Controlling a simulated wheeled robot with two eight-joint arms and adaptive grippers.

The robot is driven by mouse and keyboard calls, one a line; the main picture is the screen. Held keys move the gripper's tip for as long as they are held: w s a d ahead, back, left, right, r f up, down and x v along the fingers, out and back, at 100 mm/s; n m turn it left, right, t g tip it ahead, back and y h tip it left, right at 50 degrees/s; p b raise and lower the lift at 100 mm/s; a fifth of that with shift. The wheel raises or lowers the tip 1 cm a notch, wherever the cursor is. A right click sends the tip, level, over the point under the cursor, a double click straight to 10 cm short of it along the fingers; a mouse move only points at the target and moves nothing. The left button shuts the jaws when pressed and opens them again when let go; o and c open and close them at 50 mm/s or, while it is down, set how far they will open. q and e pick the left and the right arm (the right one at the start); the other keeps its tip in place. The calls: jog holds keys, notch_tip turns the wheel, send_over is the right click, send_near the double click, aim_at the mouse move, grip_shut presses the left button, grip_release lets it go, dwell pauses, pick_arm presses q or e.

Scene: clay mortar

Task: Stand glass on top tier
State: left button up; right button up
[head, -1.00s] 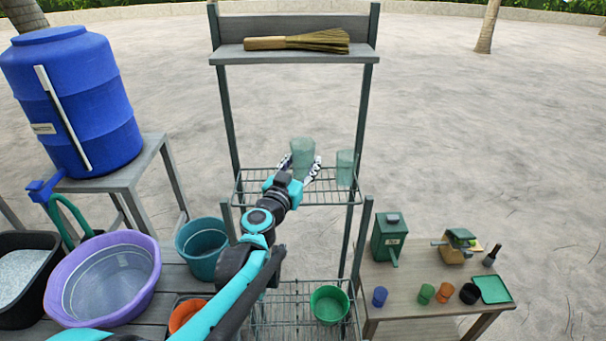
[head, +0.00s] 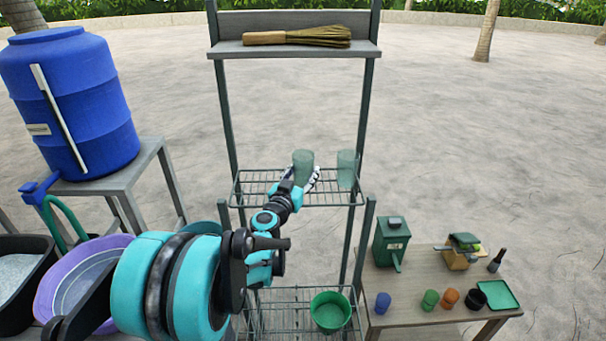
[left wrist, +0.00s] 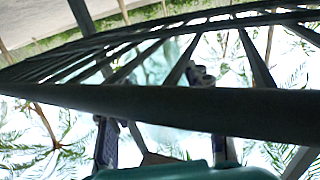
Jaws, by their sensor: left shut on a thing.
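My left gripper (head: 303,177) is shut on a translucent green glass (head: 303,160), upright over the left-middle of the wire top tier (head: 262,189). Its base is hidden by the fingers, so I cannot tell whether it touches the wires. A second similar glass (head: 346,168) stands upright at the tier's right end, a small gap away. In the left wrist view, the held glass (left wrist: 158,68) is pale and partly hidden behind the tier's dark bars (left wrist: 200,106). My right gripper is not in view.
A grey shelf (head: 290,50) with a straw broom (head: 295,38) is above the tier. A green bucket (head: 330,312) sits on the lower rack. A blue barrel (head: 70,100) stands left, and a low table (head: 415,285) with small cups is right. The tier's left end is clear.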

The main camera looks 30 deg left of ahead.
pick_arm(q)
jog(key=shift+s+f, duration=0.1)
jog(key=o, duration=1.4)
